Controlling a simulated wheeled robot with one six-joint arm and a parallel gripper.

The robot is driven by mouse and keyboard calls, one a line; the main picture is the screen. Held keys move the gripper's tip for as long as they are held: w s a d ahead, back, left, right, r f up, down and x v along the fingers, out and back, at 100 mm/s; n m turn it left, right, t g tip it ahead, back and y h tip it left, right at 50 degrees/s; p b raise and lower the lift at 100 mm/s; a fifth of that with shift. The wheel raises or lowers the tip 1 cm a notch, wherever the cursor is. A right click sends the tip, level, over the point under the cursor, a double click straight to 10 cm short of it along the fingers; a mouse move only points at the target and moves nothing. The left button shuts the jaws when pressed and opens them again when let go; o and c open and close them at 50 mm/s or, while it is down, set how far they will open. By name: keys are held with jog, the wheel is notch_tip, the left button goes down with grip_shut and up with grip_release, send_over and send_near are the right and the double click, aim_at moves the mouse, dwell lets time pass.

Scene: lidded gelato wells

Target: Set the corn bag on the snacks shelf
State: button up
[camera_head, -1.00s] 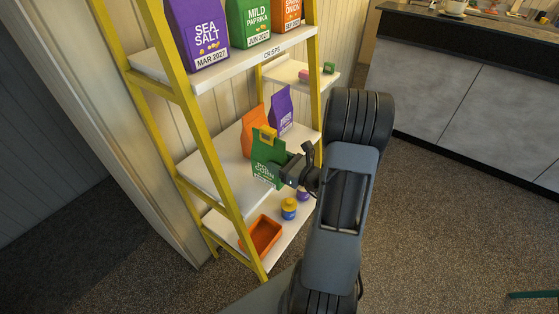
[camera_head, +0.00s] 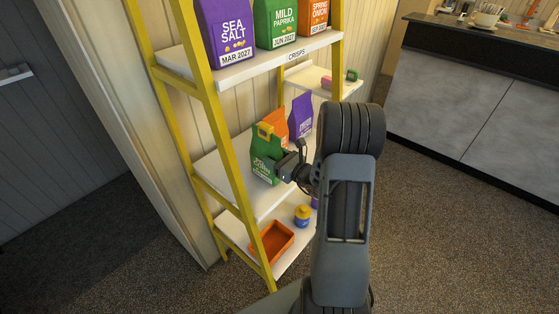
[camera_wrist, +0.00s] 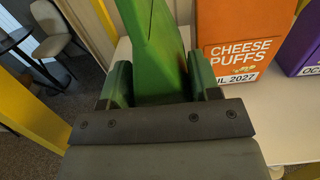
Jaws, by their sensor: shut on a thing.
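The green corn bag (camera_head: 264,158), with a yellow-orange clip at its top, is upright at the middle shelf (camera_head: 222,165), near the shelf's front. Its label is only partly readable. My gripper (camera_head: 290,165) comes from the right and is shut on the bag. In the wrist view the green bag (camera_wrist: 155,45) stands between my two fingers (camera_wrist: 157,85). Whether its base touches the shelf board is unclear. The snacks shelf's label is not visible; the board above reads CRISPS.
An orange cheese puffs bag (camera_wrist: 240,45) and a purple bag (camera_head: 300,115) stand behind and right of the green bag. The top shelf holds several crisp bags. The bottom shelf holds an orange tray (camera_head: 272,242) and a yellow-blue jar (camera_head: 302,215). A yellow post (camera_head: 222,150) stands left.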

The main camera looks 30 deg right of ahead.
jog(key=shift+f+b, duration=0.4)
dwell(0.7)
jog(key=o, duration=0.8)
jog(key=shift+w, duration=0.1)
jog(key=shift+o, duration=0.3)
jog(key=o, duration=0.5)
jog(key=shift+v, duration=4.05)
